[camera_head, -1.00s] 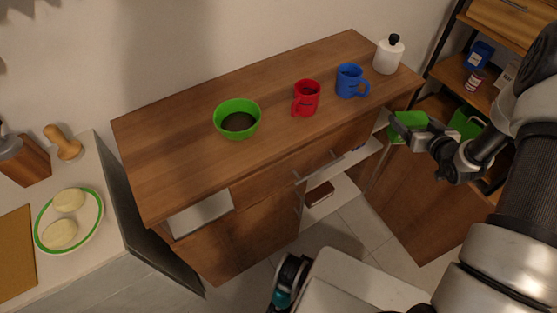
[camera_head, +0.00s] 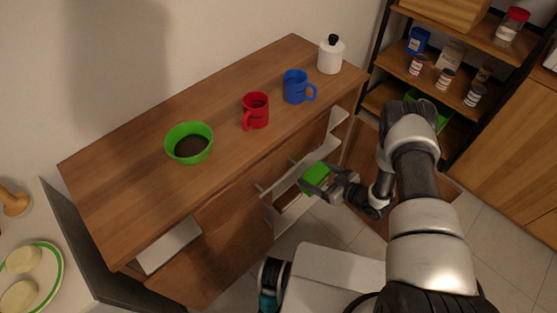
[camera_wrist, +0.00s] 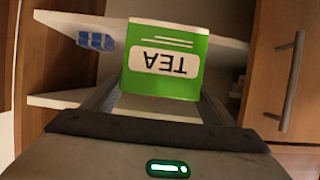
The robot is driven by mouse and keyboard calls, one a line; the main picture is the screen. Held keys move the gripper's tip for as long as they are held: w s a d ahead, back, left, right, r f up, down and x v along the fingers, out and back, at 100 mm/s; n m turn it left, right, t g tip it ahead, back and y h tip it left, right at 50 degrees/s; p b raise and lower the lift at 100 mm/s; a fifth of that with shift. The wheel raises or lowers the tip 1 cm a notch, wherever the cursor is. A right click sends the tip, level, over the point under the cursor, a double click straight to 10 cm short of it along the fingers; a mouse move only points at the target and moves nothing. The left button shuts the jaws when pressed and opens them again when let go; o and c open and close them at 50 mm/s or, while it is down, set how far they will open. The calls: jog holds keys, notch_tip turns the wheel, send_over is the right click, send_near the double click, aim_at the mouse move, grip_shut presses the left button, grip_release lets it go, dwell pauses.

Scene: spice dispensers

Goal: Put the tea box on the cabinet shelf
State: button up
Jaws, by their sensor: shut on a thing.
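My gripper (camera_head: 326,183) is shut on the green tea box (camera_head: 314,177) and holds it in the air before the open cabinet. In the wrist view the tea box (camera_wrist: 166,57) shows its white TEA label upside down, between the fingers. The cabinet has white shelves; the upper shelf (camera_wrist: 222,45) and a lower shelf (camera_wrist: 60,99) show behind the box in the wrist view. A shelf edge (camera_head: 289,187) also shows beside the gripper in the head view. The box hides the middle of the shelves. I cannot tell whether it touches a shelf.
A blue-and-white item (camera_wrist: 96,41) is inside the cabinet at left. A wooden door with a metal handle (camera_wrist: 291,80) stands at right. On the countertop are a green bowl (camera_head: 189,142), red mug (camera_head: 256,110), blue mug (camera_head: 296,87) and white jar (camera_head: 330,57). A rack (camera_head: 455,70) stands at right.

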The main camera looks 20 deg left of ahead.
jog(key=w+a, duration=0.1)
jog(key=a, duration=0.1)
jog(key=w+a, duration=0.1)
jog(key=a, duration=0.1)
jog(key=w+a, duration=0.2)
jog(key=shift+a, duration=0.35)
jog(key=x, duration=0.2)
jog(key=r+b+x, duration=0.1)
jog(key=x, duration=0.1)
jog(key=shift+w+a+f, duration=0.1)
jog(key=shift+w+a, duration=0.05)
jog(key=shift+a, duration=0.25)
jog(key=shift+f, duration=0.35)
jog(key=shift+f, duration=0.1)
jog(key=shift+f, duration=0.15)
jog(key=o, duration=1.3)
jog(key=shift+r, duration=0.3)
jog(key=p+v, duration=0.1)
jog(key=v, duration=1.1)
jog(key=shift+d+p, duration=0.1)
jog(key=shift+p, duration=0.25)
